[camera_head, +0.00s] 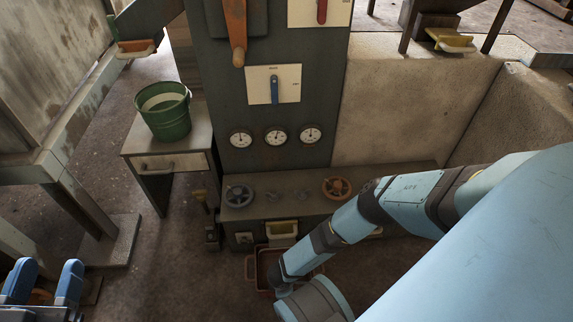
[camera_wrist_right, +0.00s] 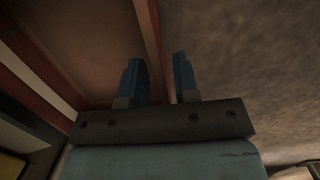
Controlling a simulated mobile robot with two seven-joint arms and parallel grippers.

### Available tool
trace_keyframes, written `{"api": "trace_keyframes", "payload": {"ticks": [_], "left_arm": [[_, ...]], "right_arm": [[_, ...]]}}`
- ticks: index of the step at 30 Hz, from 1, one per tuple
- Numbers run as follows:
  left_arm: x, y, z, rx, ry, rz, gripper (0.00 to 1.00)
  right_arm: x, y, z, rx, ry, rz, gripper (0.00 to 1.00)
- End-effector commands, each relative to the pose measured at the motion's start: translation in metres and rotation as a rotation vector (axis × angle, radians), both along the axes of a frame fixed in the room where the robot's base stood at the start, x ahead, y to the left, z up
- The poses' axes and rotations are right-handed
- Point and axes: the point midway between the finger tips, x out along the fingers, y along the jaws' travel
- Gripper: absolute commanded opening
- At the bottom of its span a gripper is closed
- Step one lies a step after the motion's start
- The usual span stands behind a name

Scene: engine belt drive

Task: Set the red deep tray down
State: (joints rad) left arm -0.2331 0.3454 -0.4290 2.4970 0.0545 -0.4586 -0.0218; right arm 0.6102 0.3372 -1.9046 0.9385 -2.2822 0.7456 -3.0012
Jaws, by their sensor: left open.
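The red deep tray (camera_head: 250,268) is low down at the foot of the grey control panel, partly hidden behind my right arm. In the right wrist view its brown-red inside (camera_wrist_right: 85,40) fills the left side, and one wall (camera_wrist_right: 149,30) runs between the two blue fingers of my right gripper (camera_wrist_right: 160,75). I cannot tell whether both fingers press on this wall, or whether the tray rests fully on the floor. In the head view the right fingers are hidden. My left gripper (camera_head: 45,282) is open and empty at the lower left, far from the tray.
The control panel base (camera_head: 290,205) with handwheels stands just behind the tray. A green bucket (camera_head: 164,112) stands on a small drawer table (camera_head: 170,150) to the left. A concrete wall (camera_head: 400,110) is at the right. Floor (camera_head: 170,265) left of the tray is clear.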

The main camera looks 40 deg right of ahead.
Motion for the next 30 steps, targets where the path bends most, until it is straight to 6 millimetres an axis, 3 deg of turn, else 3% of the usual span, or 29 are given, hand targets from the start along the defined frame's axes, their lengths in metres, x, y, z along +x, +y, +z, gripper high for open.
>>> {"api": "trace_keyframes", "payload": {"ticks": [7,11,21,30], "left_arm": [[0.001,-0.001,0.002,-0.008,0.002,0.003,0.52],[0.001,-0.002,0.011,-0.026,0.04,-0.004,0.52],[-0.023,-0.015,-0.003,-0.177,0.315,-0.011,0.52],[-0.03,-0.02,-0.005,-0.224,0.383,-0.014,0.52]], "right_arm": [[0.001,0.0,0.005,0.0,-0.001,0.0,0.28],[0.002,0.002,0.028,0.0,-0.002,0.001,0.28],[0.004,0.012,0.099,0.001,-0.002,0.001,0.28],[0.004,0.015,0.122,0.0,0.0,0.0,0.28]]}}
